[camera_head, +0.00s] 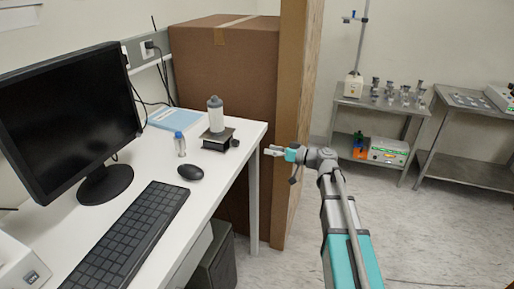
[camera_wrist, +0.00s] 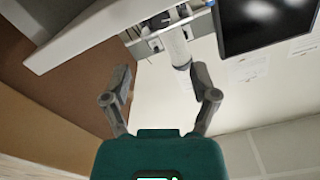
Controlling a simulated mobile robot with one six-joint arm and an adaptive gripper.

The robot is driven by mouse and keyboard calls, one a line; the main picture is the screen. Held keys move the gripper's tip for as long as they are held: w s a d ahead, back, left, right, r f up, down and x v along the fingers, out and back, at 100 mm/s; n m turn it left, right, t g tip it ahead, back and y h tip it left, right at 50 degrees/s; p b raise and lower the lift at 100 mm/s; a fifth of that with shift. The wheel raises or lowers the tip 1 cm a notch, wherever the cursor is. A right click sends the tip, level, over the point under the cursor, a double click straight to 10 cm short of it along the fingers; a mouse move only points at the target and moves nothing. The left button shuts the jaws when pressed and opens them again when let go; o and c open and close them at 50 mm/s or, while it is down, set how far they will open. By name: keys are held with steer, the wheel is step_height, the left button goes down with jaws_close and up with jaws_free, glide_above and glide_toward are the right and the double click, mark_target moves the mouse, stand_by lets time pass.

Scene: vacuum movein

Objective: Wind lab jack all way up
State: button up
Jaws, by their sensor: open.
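The lab jack (camera_head: 218,140) is a small dark platform near the right end of the white desk, low in height. A dark round knob (camera_head: 235,142) shows at its right side. A pale bottle with a grey cap (camera_head: 215,117) stands upright on top. My gripper (camera_head: 268,151) is right of the jack, beyond the desk's edge, apart from the knob. In the wrist view my gripper (camera_wrist: 160,72) has its fingers spread with nothing between them. A pale cylinder, apparently the bottle (camera_wrist: 178,48), shows upside down beyond the fingers; the jack is hard to make out there.
The desk (camera_head: 150,222) also holds a small clear bottle with a blue cap (camera_head: 180,145), a mouse (camera_head: 190,172), a keyboard (camera_head: 130,235), a monitor (camera_head: 70,105) and a blue book (camera_head: 173,119). A large cardboard box (camera_head: 225,75) stands behind.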

mark_target(238, 144)
steer(key=n, duration=0.1)
steer(key=d+n, duration=0.1)
steer(key=n, duration=0.2)
steer(key=shift+s+d, duration=0.3)
steer(key=shift+s, duration=0.05)
steer(key=x, duration=1.4)
steer(key=shift+d+f, duration=0.1)
jaws_close()
stand_by(0.5)
